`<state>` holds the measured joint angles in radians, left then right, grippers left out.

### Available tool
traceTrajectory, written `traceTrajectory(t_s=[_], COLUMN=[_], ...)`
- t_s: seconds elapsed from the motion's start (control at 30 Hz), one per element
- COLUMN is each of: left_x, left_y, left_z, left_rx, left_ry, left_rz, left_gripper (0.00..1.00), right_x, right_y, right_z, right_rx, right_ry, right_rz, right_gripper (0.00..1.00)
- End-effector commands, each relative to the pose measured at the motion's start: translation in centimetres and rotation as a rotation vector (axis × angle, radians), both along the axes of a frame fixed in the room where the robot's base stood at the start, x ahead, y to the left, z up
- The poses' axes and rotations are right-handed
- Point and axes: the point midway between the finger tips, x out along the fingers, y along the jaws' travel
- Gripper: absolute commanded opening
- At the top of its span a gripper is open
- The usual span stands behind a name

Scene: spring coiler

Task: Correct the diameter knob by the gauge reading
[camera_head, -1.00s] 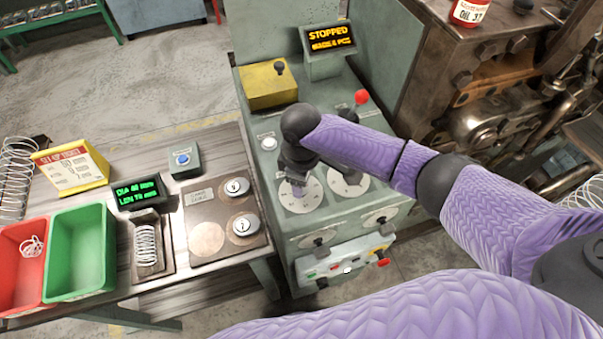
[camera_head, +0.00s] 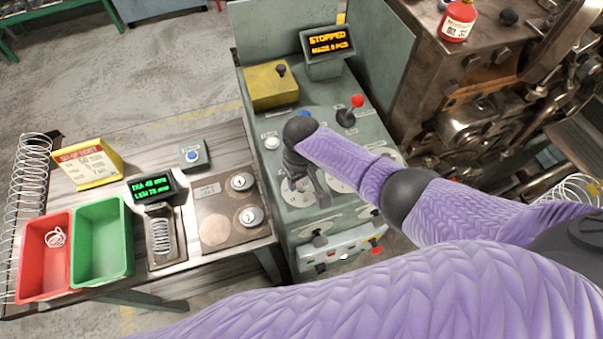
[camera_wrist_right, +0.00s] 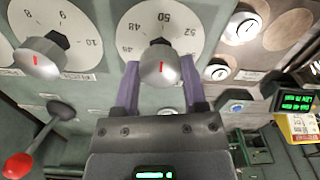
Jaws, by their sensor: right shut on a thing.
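My right gripper (camera_wrist_right: 160,92) is shut on the diameter knob (camera_wrist_right: 158,66), a grey knob with a red mark. The knob's white dial (camera_wrist_right: 136,30) shows 48, 50 and 52, with 50 near the top. In the head view my right gripper (camera_head: 306,188) is over the left dial (camera_head: 290,197) and hides the knob. The gauge display (camera_head: 152,187) glows green with a DIA line and a LEN line; its digits are blurred, the DIA value perhaps in the forties. A spring (camera_head: 160,236) lies in the holder below the display. My left gripper is out of view.
A second knob (camera_wrist_right: 38,60) with an 8-9-10 dial is beside the held one. A red-tipped lever (camera_head: 349,112) stands behind the dials. The screen (camera_head: 328,44) reads STOPPED. A setup card (camera_head: 88,165), red bin (camera_head: 43,270) and green bin (camera_head: 101,243) are on the left table.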

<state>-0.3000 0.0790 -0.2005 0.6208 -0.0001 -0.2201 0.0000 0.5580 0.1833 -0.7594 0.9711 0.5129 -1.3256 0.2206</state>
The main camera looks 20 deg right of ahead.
Motion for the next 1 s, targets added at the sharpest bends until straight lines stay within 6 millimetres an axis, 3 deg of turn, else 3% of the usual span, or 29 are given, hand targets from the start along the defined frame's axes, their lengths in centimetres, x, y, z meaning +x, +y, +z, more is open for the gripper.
traceTrajectory(t_s=[0.6,0.63,0.8,1.0], left_x=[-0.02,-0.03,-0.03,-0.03], left_y=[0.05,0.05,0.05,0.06], left_z=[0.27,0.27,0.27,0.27], left_rx=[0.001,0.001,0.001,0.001], left_ry=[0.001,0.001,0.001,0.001], left_rz=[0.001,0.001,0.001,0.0], left_gripper=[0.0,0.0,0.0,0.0], right_x=[0.12,0.12,0.09,0.06], right_y=[0.05,0.05,0.05,0.03], right_z=[0.08,0.08,0.06,0.03], right_rx=[0.001,0.001,0.001,0.0], right_ry=[-0.005,-0.005,-0.003,-0.002], right_rz=[-0.038,-0.038,-0.038,-0.038], right_gripper=[0.0,0.59,0.9,0.9])
